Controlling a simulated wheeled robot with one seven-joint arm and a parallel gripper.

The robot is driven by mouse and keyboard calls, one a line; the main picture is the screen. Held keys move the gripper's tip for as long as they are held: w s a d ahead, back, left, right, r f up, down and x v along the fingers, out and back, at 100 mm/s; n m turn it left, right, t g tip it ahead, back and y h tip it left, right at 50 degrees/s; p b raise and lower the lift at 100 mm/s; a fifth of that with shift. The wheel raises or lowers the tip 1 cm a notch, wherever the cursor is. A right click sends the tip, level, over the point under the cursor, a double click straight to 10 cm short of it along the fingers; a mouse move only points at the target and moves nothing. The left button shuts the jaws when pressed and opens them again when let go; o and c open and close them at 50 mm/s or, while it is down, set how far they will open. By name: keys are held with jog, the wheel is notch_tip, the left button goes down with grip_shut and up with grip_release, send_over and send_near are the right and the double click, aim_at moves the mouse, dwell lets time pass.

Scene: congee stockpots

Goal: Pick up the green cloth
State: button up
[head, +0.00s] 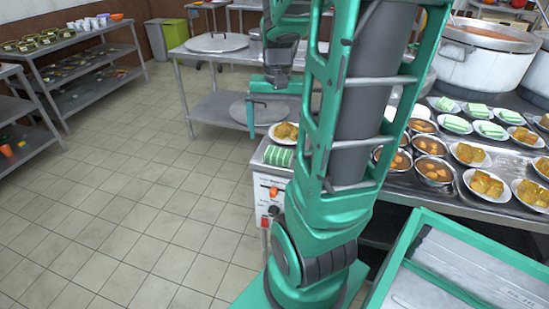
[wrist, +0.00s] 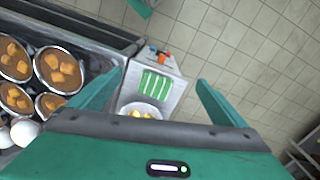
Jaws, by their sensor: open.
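The green cloth (head: 279,156) is a folded piece with pale stripes. It lies on top of a small white and metal unit with knobs, at the end of the food counter. It also shows in the wrist view (wrist: 156,83), between my two fingers in the picture. My gripper (wrist: 160,77) is open and empty, with its teal fingers spread wide on either side of the cloth in that view. In the head view my gripper (head: 277,115) hangs above the unit, apart from the cloth. My own arm hides part of the counter there.
A plate of yellow food (head: 286,132) sits right beside the cloth. Bowls of brown stew (head: 432,170) and several more plates crowd the counter to the right. A large stockpot (head: 482,65) stands behind them. The tiled floor (head: 150,190) to the left is clear.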

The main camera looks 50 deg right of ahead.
jog(key=w+d+f+m, duration=0.2)
jog(key=w+d, duration=0.2)
jog(key=d, duration=0.3)
send_over(279, 152)
jog(key=f, duration=0.5)
jog(key=shift+s+d+f, duration=0.15)
jog(key=shift+d+f, duration=0.05)
jog(key=shift+f, duration=0.1)
jog(key=shift+a+f, duration=0.15)
jog(key=shift+f, duration=1.2)
jog(key=shift+a+f, duration=0.15)
jog(key=shift+f, duration=1.15)
jog(key=c, duration=1.1)
